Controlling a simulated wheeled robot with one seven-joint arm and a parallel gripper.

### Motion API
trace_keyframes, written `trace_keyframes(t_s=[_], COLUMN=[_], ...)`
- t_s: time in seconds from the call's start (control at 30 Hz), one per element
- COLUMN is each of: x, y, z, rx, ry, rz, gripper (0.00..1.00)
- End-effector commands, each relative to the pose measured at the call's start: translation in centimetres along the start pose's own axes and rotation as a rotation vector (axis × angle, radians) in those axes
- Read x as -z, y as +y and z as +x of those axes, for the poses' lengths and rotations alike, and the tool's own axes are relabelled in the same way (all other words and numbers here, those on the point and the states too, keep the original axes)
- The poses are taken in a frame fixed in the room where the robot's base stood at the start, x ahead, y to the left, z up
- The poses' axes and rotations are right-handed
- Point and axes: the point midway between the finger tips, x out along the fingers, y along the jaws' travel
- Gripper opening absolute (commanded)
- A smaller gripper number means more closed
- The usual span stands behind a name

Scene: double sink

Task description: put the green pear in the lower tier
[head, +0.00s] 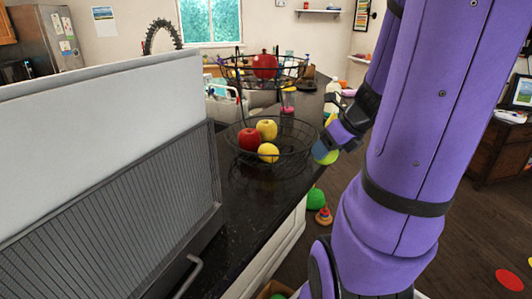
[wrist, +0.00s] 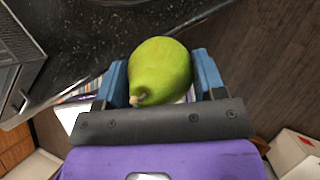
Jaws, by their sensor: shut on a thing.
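The green pear (wrist: 160,68) sits between the two blue fingers of my gripper (wrist: 162,85) in the wrist view, its stem toward the palm. In the head view the pear (head: 327,155) shows partly at the gripper (head: 330,146), just right of the two-tier wire basket. My gripper is shut on the pear. The lower tier (head: 245,152) is a black wire bowl on the dark counter and holds a red apple and yellow fruits. The upper tier (head: 285,78) holds a red fruit (head: 265,66).
The dark counter (head: 240,205) runs along the basket, with its edge below the gripper. A grey ribbed panel (head: 120,220) stands at the left. A green ball (head: 315,198) and a stacking toy (head: 324,216) lie on the floor. The lower tier's right side looks free of fruit.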

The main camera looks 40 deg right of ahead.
Motion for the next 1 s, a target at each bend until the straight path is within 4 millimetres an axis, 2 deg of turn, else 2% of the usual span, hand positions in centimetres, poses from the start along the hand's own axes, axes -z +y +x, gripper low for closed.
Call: trace_keyframes(t_s=[0.03,0.2,0.57,0.67,1.0], x=[-1.2,-3.6,-5.6,-6.2,-8.8], y=[0.1,0.2,0.2,-0.3,-3.0], z=[0.0,-0.1,-0.1,0.7,5.2], rx=[0.036,0.134,0.207,0.206,0.208], ry=[-0.013,-0.037,-0.053,-0.052,-0.050], rz=[0.049,0.210,0.335,0.338,0.339], gripper=[0.33,0.33,0.33,0.33,0.33])
